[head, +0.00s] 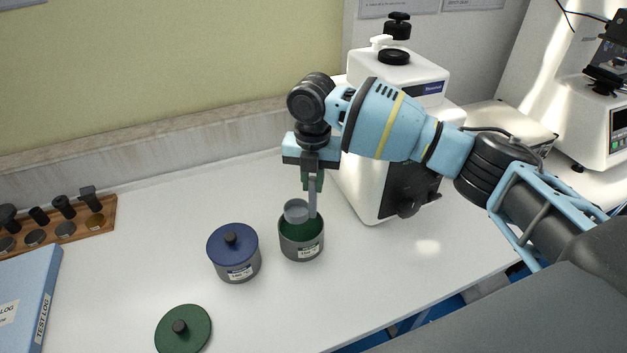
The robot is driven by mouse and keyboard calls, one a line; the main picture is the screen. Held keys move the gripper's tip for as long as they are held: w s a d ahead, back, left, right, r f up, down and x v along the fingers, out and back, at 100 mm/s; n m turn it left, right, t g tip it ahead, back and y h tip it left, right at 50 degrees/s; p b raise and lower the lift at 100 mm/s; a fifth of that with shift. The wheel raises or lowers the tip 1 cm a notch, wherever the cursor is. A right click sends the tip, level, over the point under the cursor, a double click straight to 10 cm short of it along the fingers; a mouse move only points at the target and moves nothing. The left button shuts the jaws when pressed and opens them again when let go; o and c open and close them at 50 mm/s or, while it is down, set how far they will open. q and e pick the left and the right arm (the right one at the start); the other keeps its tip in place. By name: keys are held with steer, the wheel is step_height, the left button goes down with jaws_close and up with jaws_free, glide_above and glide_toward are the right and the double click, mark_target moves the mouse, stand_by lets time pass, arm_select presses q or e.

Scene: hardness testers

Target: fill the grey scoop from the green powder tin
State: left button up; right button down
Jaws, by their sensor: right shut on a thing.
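The green powder tin (302,249) is a dark grey round tin with a pale label. It stands open on the white table, and green powder shows inside it. The grey scoop (296,211) has its bowl at the tin's mouth, over the back part of the powder. Whether the bowl touches the powder or holds any, I cannot tell. My right gripper (313,182) points down above the tin and is shut on the scoop's upright handle. My left gripper is out of view.
A tin with a blue lid (233,246) stands close left of the open tin. A green lid (183,329) lies at the front. A white tester (398,75) stands behind my right arm. A wooden rack (108,208) and blue test log (27,295) are at the left.

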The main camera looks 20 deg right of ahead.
mark_target(313, 216)
steer(key=shift+f+b, duration=0.45)
steer(key=shift+f, duration=1.1)
steer(key=shift+f+b, duration=0.5)
steer(key=shift+f, duration=1.25)
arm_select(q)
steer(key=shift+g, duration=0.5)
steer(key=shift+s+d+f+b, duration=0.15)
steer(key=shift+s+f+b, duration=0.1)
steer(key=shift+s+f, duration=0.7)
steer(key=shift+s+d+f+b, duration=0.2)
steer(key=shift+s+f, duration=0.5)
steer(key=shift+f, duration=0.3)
arm_select(e)
steer(key=shift+f, duration=1.95)
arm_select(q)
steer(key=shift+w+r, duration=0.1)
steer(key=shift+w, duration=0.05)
